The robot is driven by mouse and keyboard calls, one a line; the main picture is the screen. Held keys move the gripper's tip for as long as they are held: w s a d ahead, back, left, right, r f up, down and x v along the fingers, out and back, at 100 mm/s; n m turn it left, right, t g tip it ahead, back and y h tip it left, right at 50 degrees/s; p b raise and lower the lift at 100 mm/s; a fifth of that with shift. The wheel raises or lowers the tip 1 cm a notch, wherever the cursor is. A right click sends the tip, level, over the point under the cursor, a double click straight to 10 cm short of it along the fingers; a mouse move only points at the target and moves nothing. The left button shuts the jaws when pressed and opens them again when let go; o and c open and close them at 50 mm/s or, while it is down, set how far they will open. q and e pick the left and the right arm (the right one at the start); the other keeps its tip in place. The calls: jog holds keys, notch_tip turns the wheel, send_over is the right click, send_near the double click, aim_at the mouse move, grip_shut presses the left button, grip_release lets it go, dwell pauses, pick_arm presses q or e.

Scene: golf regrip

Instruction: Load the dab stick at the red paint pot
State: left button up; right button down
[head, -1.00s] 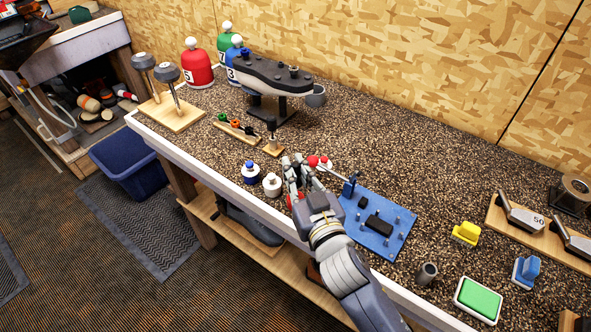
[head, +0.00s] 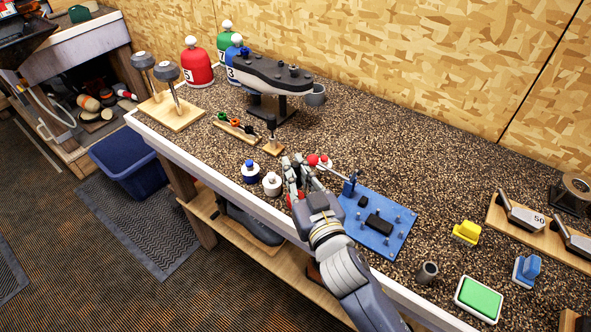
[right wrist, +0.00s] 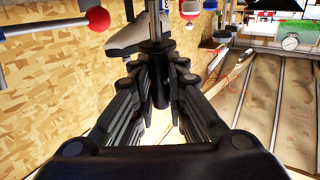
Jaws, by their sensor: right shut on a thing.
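My right gripper (head: 300,163) is low over the bench near its front edge, just right of the small pots. In the right wrist view its fingers (right wrist: 158,85) are closed around a dark upright handle with a grey metal shaft (right wrist: 155,28), which looks like the dab stick. In the head view the fingers hide most of it. Red and white shapes (head: 325,163) show just behind the fingers. They may include the red paint pot, but I cannot tell it from the red knob (right wrist: 98,18) on a rod. My left gripper is not in view.
A blue-topped pot (head: 250,172) and a white pot (head: 271,184) stand left of the gripper. A blue fixture board (head: 376,226) lies close on its right. A wooden block (head: 273,148) with a dark upright stands behind.

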jog(key=shift+r+p, duration=3.25)
jog(key=shift+r, duration=0.25)
jog(key=shift+f, duration=0.1)
